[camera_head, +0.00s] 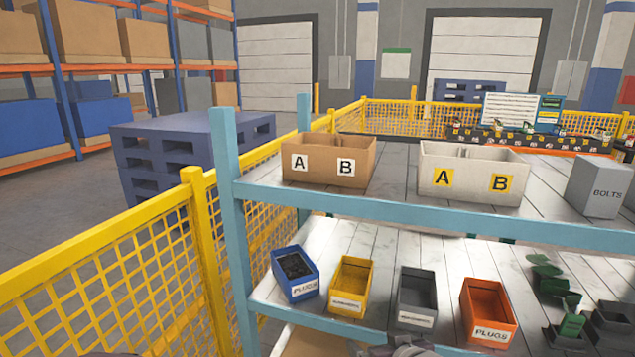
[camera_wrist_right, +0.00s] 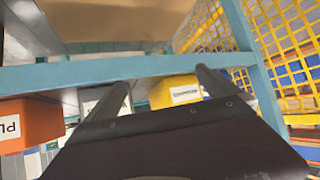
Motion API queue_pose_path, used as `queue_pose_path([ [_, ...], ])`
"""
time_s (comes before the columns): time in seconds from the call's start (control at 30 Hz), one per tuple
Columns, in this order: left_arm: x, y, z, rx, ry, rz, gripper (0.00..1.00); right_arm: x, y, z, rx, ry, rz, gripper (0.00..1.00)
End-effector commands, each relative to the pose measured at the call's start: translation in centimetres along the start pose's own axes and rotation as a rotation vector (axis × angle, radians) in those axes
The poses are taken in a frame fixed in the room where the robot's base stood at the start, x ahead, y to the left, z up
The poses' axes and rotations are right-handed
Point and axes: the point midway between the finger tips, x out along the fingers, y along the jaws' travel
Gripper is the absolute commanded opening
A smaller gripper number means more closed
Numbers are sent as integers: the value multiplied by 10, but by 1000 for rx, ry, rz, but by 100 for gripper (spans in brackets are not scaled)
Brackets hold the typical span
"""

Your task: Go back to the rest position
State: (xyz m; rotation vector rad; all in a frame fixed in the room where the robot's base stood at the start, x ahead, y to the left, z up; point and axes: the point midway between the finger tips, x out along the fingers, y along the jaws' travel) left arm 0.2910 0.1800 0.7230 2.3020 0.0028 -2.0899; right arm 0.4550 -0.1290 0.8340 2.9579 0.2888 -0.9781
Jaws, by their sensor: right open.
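My right gripper (camera_wrist_right: 163,78) is open in the right wrist view, with its two dark fingers apart and nothing between them. Its fingers point toward the blue-green shelf beam (camera_wrist_right: 100,73), in front of the yellow bin (camera_wrist_right: 178,92) and the orange bin (camera_wrist_right: 28,125). In the head view only a grey part of my right gripper (camera_head: 400,348) shows at the bottom edge, in front of the lower shelf. My left gripper cannot be made out; only a dark sliver shows at the bottom left edge.
The upper shelf holds a brown A/B box (camera_head: 328,178), a cream A/B box (camera_head: 470,190) and a grey bolts box (camera_head: 600,187). Below stand a blue bin (camera_head: 303,290), a grey bin (camera_head: 415,318) and green parts (camera_head: 548,272). A yellow fence (camera_head: 130,290) runs left.

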Motion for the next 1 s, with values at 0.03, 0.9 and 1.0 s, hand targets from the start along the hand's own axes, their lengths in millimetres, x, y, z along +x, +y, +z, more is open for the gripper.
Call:
queue_pose_path([
  [0.03,0,0,0,0,0,0,0,1,9,14,21,-51,31,100],
  [0.9,-152,3,-16,0,0,0,0,-163,14,65,166,-832,129,100],
  [1.0,-185,4,-19,0,0,0,0,-182,12,38,166,-832,129,100],
])
